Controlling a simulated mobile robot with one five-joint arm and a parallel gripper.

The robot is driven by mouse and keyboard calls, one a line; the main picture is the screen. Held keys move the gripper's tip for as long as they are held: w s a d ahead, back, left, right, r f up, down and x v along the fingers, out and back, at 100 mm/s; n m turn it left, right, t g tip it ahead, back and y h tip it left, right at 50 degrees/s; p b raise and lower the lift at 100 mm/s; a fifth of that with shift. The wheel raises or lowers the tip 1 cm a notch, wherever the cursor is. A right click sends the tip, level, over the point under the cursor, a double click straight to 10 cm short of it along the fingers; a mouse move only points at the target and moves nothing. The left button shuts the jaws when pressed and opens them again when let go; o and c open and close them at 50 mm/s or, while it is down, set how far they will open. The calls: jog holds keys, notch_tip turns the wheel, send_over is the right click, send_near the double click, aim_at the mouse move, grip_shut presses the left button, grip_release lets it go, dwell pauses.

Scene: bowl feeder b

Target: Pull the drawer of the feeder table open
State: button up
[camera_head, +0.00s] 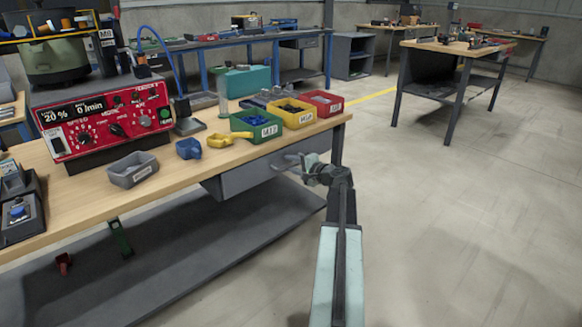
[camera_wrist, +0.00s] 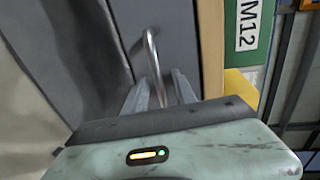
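The feeder table (camera_head: 85,205) has a light wooden top, and a grey drawer (camera_head: 250,178) hangs under its front edge. The drawer looks shut. Its curved metal handle (camera_head: 290,162) sticks out toward my gripper (camera_head: 312,172). In the wrist view the handle (camera_wrist: 153,58) stands between the two fingers of my gripper (camera_wrist: 160,88), against the grey drawer front (camera_wrist: 176,30). The fingers are apart, with a small gap visible beside the handle. I see no firm contact. My gripper body hides the near end of the handle.
Green (camera_head: 257,125), yellow (camera_head: 293,113) and red (camera_head: 323,103) bins stand on the table above the drawer. A grey lower shelf (camera_head: 200,255) lies beneath. A table leg (camera_head: 337,145) stands close behind my gripper. The floor to the right (camera_head: 450,220) is clear.

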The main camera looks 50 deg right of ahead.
grip_shut()
dwell(1.2)
